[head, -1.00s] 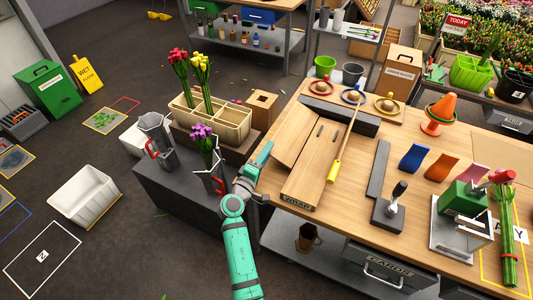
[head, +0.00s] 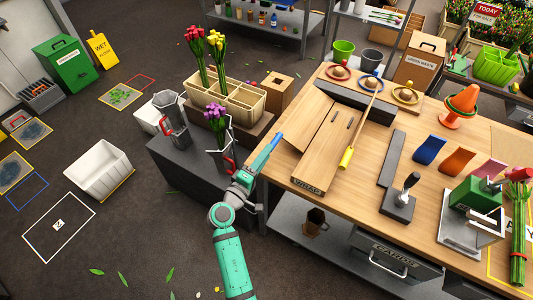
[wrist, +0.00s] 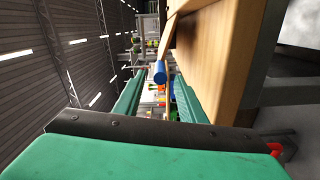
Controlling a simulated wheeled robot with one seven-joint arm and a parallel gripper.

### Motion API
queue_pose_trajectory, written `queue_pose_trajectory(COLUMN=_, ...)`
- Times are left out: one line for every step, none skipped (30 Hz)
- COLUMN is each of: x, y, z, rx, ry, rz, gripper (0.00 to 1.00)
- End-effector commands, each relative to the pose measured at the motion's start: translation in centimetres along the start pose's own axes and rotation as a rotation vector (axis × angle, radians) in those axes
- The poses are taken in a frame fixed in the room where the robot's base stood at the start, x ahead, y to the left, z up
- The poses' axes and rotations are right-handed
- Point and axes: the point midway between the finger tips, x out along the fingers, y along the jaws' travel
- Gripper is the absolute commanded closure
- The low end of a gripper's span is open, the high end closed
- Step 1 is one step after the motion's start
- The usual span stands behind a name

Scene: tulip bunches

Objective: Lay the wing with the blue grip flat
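The wrapping board (head: 325,165) is a wooden panel on the table. A plain wooden wing (head: 309,118) lies along its left side, and its tilt is hard to judge from above. The blue grip (wrist: 160,72) shows in the wrist view as a short blue cylinder near a wooden edge (wrist: 205,50). My gripper (head: 276,142) is at the table's left edge, beside that wing. In the wrist view my gripper's two teal fingers (wrist: 160,82) stand apart, with the blue grip in the gap near their tips. I cannot tell whether they touch it.
A yellow grip (head: 347,158) on a thin wooden strip lies at the board's right. A dark grey block (head: 355,102) stands behind the board. Left of my arm, a dark stand (head: 180,165) carries a grey jug (head: 172,118) and a vase of purple tulips (head: 216,115).

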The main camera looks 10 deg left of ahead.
Motion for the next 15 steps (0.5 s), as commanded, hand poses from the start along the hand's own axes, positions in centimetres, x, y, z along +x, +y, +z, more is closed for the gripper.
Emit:
queue_pose_trajectory(x=0.0, y=0.0, z=0.0, rx=0.000, ry=0.000, rz=0.000, gripper=0.63)
queue_pose_trajectory(x=0.0, y=0.0, z=0.0, rx=0.000, ry=0.000, rz=0.000, gripper=0.63)
queue_pose_trajectory(x=0.0, y=0.0, z=0.0, rx=0.000, ry=0.000, rz=0.000, gripper=0.63)
queue_pose_trajectory(x=0.0, y=0.0, z=0.0, rx=0.001, ry=0.000, rz=0.000, gripper=0.70)
queue_pose_trajectory(x=0.0, y=0.0, z=0.0, rx=0.003, ry=0.000, rz=-0.001, gripper=0.77)
queue_pose_trajectory(x=0.0, y=0.0, z=0.0, rx=0.012, ry=0.001, rz=-0.002, gripper=0.87)
queue_pose_trajectory(x=-0.1, y=0.0, z=0.1, rx=0.026, ry=0.002, rz=-0.004, gripper=0.94)
queue_pose_trajectory(x=-0.2, y=0.0, z=0.2, rx=0.046, ry=0.004, rz=-0.007, gripper=1.00)
queue_pose_trajectory(x=-0.3, y=0.0, z=0.3, rx=0.083, ry=0.006, rz=-0.013, gripper=1.00)
queue_pose_trajectory(x=-0.5, y=0.0, z=0.5, rx=0.118, ry=0.008, rz=-0.018, gripper=1.00)
queue_pose_trajectory(x=-0.6, y=0.0, z=0.6, rx=0.161, ry=0.010, rz=-0.024, gripper=1.00)
queue_pose_trajectory(x=-0.8, y=0.1, z=0.9, rx=0.229, ry=0.012, rz=-0.033, gripper=1.00)
queue_pose_trajectory(x=-1.1, y=0.1, z=1.2, rx=0.284, ry=0.015, rz=-0.041, gripper=1.00)
queue_pose_trajectory(x=-1.3, y=0.2, z=1.4, rx=0.344, ry=0.019, rz=-0.049, gripper=1.00)
queue_pose_trajectory(x=-1.5, y=0.3, z=1.7, rx=0.427, ry=0.022, rz=-0.060, gripper=1.00)
